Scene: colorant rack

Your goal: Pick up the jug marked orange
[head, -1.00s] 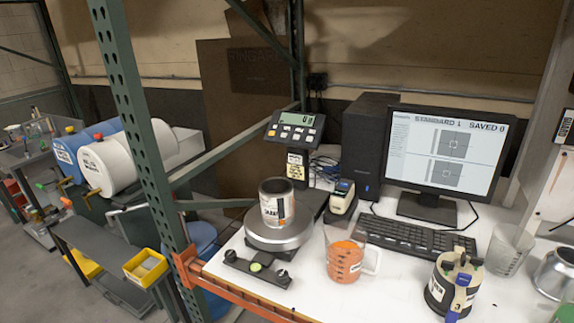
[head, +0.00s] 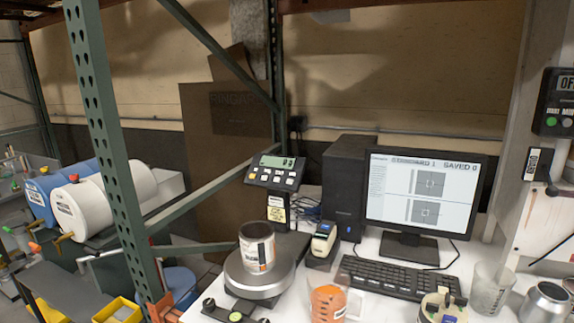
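A clear jug with orange contents and dark markings (head: 328,303) stands on the white bench near the bottom edge of the head view. Its lower part is cut off by the picture edge, and its clear handle is on the right. I cannot read a name on it. My gripper is not in view, so its place relative to the jug does not show.
A labelled can (head: 257,248) stands on the round scale (head: 259,280), left of the jug. A keyboard (head: 398,280) and monitor (head: 421,192) are behind. A lidded container (head: 443,308), clear cup (head: 490,289) and metal can (head: 546,303) stand right. A green rack post (head: 108,150) rises left.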

